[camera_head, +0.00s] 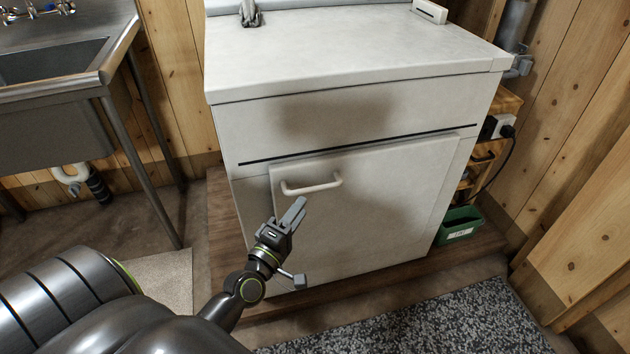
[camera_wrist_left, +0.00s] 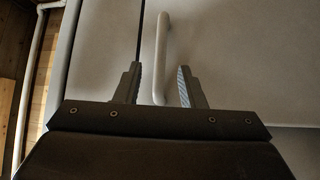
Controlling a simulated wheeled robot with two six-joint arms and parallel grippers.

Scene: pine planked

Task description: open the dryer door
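The white dryer (camera_head: 345,115) stands against the plank wall, and its front door (camera_head: 380,200) lies flush and closed. A pale bar handle (camera_head: 311,186) is fixed near the door's upper left corner. My left gripper (camera_head: 296,208) is just below and in front of the handle in the head view. In the left wrist view the gripper (camera_wrist_left: 158,88) is open, with the handle (camera_wrist_left: 161,55) between the two spread fingers; I cannot tell whether it touches either one. My right gripper is not in view.
A metal sink (camera_head: 60,65) with legs stands at the left. A speckled mat (camera_head: 420,325) lies on the floor in front.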

